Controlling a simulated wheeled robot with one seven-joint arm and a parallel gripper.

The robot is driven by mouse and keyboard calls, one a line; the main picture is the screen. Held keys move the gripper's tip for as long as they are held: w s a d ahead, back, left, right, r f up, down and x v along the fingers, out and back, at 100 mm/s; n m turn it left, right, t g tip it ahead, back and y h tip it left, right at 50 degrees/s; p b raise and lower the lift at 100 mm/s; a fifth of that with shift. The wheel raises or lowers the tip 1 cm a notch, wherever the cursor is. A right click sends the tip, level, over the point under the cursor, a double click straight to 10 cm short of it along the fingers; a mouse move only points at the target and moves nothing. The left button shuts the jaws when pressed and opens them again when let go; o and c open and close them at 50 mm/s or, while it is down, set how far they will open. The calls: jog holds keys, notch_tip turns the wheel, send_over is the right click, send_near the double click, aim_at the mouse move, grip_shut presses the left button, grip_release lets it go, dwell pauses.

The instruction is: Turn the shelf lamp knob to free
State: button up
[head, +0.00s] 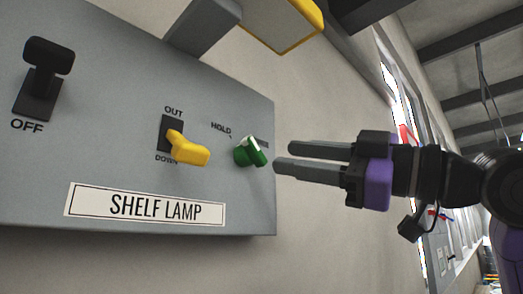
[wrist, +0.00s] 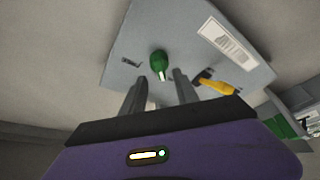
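The shelf lamp panel (head: 110,160) is a grey box on the wall with a white SHELF LAMP label (head: 146,206). A green knob (head: 250,152) with a white mark is at the panel's right side, below and right of the word HOLD (head: 221,130). My gripper (head: 280,157) is just right of the knob in the head view, its two grey fingers apart and pointing at the panel. In the wrist view the knob (wrist: 158,62) lies ahead of the gap between the fingertips (wrist: 159,78). I see nothing between the fingers. Whether a fingertip touches the knob is unclear.
A yellow lever (head: 188,150) marked OUT and DOWN sits left of the knob. A black switch (head: 42,75) marked OFF is at the far left. A yellow-edged panel (head: 275,22) hangs above. Bare wall shows to the right of the box.

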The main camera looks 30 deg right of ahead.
aim_at(261, 153)
jog(key=shift+p+x, duration=0.8)
jog(key=shift+x, duration=1.95)
grip_shut()
